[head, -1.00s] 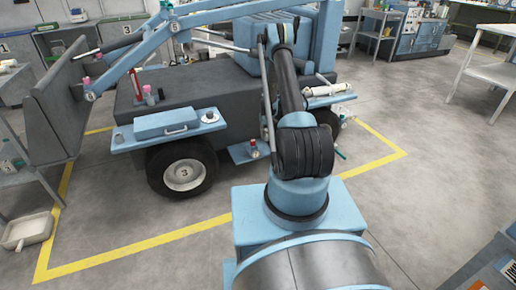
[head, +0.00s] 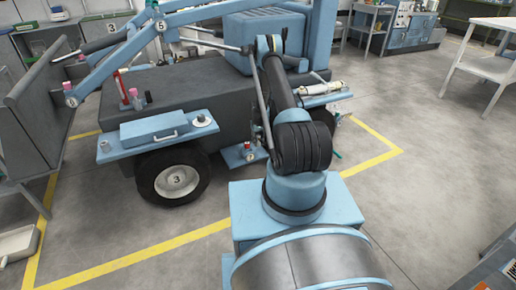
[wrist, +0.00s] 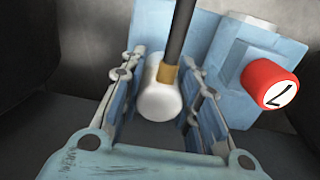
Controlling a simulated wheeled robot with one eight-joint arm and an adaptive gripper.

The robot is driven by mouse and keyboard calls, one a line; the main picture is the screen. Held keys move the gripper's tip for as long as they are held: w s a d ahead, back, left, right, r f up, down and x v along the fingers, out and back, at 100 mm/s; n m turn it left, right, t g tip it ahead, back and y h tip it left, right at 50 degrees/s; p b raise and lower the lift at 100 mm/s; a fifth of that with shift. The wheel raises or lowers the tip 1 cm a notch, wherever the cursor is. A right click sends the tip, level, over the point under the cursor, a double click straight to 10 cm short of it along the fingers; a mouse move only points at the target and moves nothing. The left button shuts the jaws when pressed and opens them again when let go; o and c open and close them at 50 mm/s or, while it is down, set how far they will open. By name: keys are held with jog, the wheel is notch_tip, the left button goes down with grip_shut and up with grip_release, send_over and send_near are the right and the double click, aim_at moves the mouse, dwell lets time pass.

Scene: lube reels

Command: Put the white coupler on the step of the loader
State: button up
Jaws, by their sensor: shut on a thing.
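The white coupler (wrist: 158,100) is between the fingers of my gripper (wrist: 165,65) in the wrist view. My gripper is shut on it. A brass collar (wrist: 168,75) and a dark hose or rod (wrist: 181,30) rise from its far end. The blue loader (head: 180,88) stands in front of me. A low blue step (head: 236,155) juts from its side behind the front wheel, with a small red-topped item (head: 248,147) on it.
Beyond the fingers in the wrist view is a blue block (wrist: 230,45) with a red cap (wrist: 268,84) marked 7. The loader's wheel (head: 176,180) is left of the step. A blue side shelf (head: 115,148) carries a case (head: 154,129).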

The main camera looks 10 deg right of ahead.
jog(key=shift+f, duration=2.05)
jog(key=o, duration=1.2)
jog(key=shift+c, duration=0.2)
